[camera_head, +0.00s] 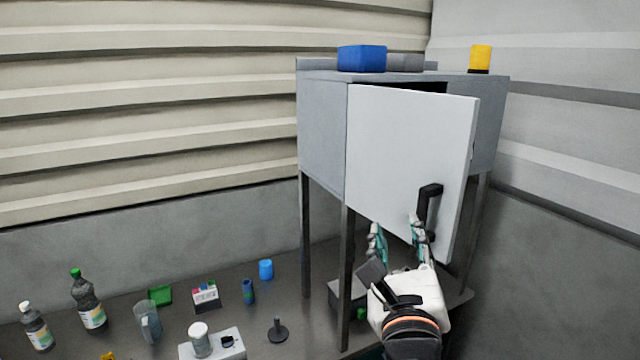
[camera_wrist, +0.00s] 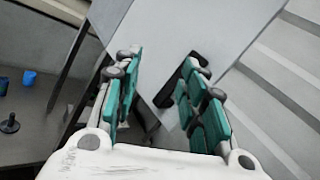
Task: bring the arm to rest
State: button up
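My gripper (camera_head: 396,240) is in front of the lower part of a grey cabinet door in the head view. The handle also shows in the wrist view (camera_wrist: 186,75), behind the right finger. I cannot tell whether that finger touches it.
The cabinet (camera_head: 321,130) stands on dark legs over a table (camera_head: 265,300). A blue box (camera_head: 362,58) and a yellow item (camera_head: 480,58) sit on top. Bottles (camera_head: 88,300), a clear jug (camera_head: 148,322), a blue cup (camera_head: 266,269) and a black stand (camera_head: 277,331) are at the left.

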jog(key=a+f+n+g+y+b, duration=0.2)
jog(key=a+f+n+y+b, duration=0.15)
jog(key=f+n+b, duration=0.55)
jog(key=a+f+n+g+y+b, duration=0.3)
jog(key=f+n+y+b, duration=0.15)
jog(key=f+n, duration=0.9)
jog(key=s+d+f+n+g+h+b, duration=0.2)
jog(key=s+d+f+n+g+b, duration=0.1)
jog(key=f, duration=0.6)
jog(key=s+d+f+n+g+h+b, duration=0.2)
jog(key=s+d+f+n+g+b, duration=0.2)
jog(key=d+f+n, duration=0.4)
notch_tip(320, 180, down, 2)
jog(key=shift+s+d+f+h+b, duration=0.1)
jog(key=shift+s+d+h+b, duration=0.2)
jog(key=shift+s+d+b, duration=0.7)
